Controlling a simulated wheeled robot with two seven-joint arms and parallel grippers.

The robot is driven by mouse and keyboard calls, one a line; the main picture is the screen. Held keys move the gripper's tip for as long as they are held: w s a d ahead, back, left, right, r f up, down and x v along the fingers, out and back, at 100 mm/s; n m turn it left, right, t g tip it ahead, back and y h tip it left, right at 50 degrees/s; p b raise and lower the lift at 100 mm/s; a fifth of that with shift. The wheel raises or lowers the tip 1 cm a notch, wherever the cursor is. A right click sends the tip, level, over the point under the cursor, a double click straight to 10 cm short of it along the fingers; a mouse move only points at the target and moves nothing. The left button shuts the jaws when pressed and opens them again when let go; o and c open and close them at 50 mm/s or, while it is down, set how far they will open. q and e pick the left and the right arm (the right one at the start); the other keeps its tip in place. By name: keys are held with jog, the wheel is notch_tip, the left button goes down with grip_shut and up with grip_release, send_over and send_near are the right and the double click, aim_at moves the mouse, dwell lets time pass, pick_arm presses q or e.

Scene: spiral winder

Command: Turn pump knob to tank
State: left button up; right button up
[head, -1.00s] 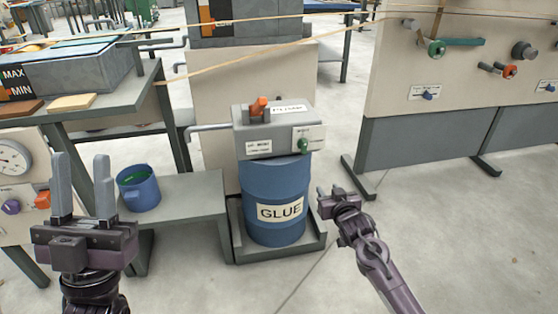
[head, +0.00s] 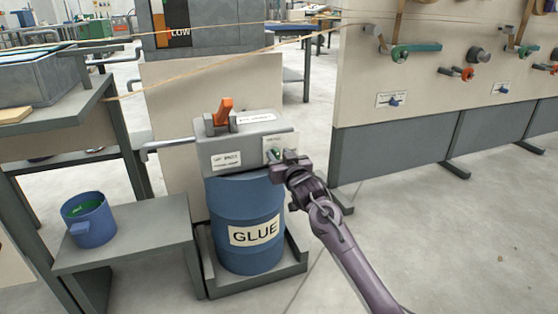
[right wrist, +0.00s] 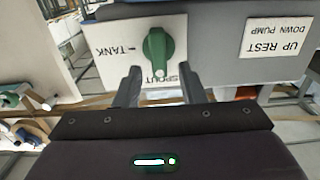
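The green pump knob (head: 274,152) sits on a white label plate on the front of the grey pump box (head: 230,150), above the blue glue drum (head: 240,215). In the right wrist view, which is upside down, the knob (right wrist: 158,50) has its white-dotted end pointing at the word SPOUT; TANK (right wrist: 120,50) is printed to the side. My right gripper (head: 281,158) is at the knob in the head view. In the wrist view its fingers (right wrist: 161,76) are open, one on each side of the knob's dotted end; I cannot tell whether they touch it. My left gripper is out of view.
An orange lever (head: 224,110) stands on top of the pump box. A pipe (head: 165,146) leaves its left side. A blue pot (head: 88,218) stands on a low grey bench (head: 130,235). A panel with knobs and hooks (head: 365,80) is at right. The right floor is clear.

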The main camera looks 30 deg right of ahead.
jog(key=shift+w, duration=0.25)
grip_shut()
